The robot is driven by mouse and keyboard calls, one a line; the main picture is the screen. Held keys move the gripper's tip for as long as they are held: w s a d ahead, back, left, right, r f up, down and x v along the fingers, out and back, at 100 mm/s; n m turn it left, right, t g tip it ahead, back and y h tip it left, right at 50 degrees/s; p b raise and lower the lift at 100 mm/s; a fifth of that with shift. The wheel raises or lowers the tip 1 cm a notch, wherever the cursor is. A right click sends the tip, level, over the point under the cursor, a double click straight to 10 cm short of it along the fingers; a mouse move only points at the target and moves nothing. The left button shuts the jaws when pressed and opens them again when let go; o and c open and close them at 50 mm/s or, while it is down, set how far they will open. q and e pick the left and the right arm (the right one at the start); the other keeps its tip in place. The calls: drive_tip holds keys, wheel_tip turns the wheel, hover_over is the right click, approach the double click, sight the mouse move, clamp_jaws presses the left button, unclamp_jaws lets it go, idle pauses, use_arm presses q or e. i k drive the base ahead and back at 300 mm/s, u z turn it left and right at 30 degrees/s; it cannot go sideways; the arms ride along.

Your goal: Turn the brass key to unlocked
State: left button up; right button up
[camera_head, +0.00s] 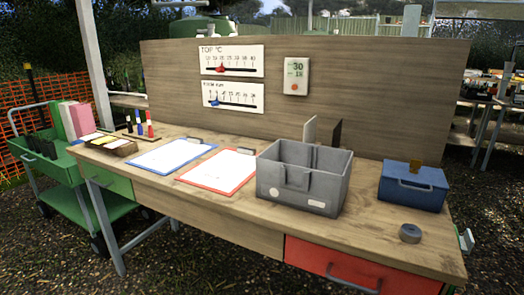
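Neither of my grippers is in view.
A grey open bin (303,197) stands left of the blue box. A dark grey roll (410,233) lies in front of it. Two clipboards (219,170) lie mid-bench. The red drawer (355,270) looks shut. A wooden panel (370,92) stands behind.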

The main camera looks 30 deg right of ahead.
sight(415, 164)
drive_tip(key=z, duration=0.05)
drive_tip(key=k, duration=0.15)
drive_tip(key=z, duration=2.35)
drive_tip(key=k, duration=0.6)
drive_tip(key=z, duration=0.05)
drive_tip(key=i, duration=1.15)
drive_tip(key=u, duration=1.35)
drive_tip(key=i, duration=0.2)
drive_tip(key=u, duration=0.15)
